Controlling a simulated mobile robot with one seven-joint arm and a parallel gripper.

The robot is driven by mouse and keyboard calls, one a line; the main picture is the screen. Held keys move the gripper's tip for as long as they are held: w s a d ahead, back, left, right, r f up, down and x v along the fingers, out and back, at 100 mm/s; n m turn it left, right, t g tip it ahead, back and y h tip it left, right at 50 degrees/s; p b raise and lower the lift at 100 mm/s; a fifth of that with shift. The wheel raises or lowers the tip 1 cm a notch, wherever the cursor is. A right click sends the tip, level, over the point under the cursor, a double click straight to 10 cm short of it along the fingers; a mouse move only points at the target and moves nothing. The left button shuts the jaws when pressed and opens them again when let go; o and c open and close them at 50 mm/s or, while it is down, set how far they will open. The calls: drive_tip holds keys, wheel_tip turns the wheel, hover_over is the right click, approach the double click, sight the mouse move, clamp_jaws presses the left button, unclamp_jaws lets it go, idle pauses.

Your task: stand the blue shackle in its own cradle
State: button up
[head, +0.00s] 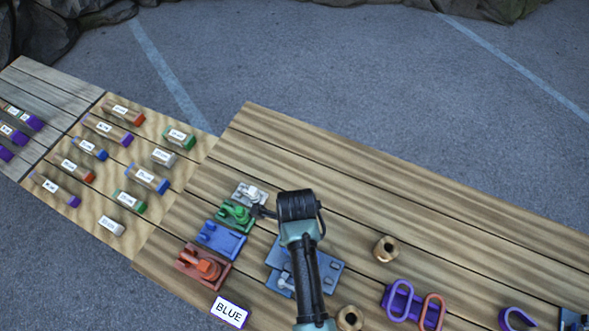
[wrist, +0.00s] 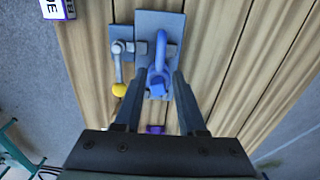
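The blue shackle (wrist: 161,50) shows in the wrist view as a bent blue loop on a blue-grey plate (wrist: 146,20). My gripper (wrist: 157,78) is open, with its fingertips on either side of the shackle's lower end and gaps visible at both sides. I cannot tell how far above the plate they are. In the head view my arm hides the shackle and the fingers, over the blue-grey plate (head: 330,267). A flat blue cradle (head: 220,239) lies left of my arm, with no shackle visible on it.
A green cradle (head: 236,215), a pale one (head: 249,194) and a red one (head: 203,267) flank the blue cradle. A lever with a yellow knob (wrist: 119,90) stands beside the shackle. A BLUE sign (head: 230,312) lies in front. Purple shackles (head: 397,299) and an orange one (head: 432,312) are at right.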

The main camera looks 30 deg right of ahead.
wheel_tip(320, 180, down, 5)
drive_tip(key=b, duration=0.4)
drive_tip(key=shift+r, duration=0.1)
drive_tip(key=shift+f+b, duration=0.85)
drive_tip(key=shift+f, duration=0.45)
drive_tip(key=shift+w, duration=0.1)
clamp_jaws()
drive_tip(key=shift+r, duration=0.15)
drive_tip(key=shift+r+p, duration=2.45)
drive_tip(key=shift+p, duration=0.2)
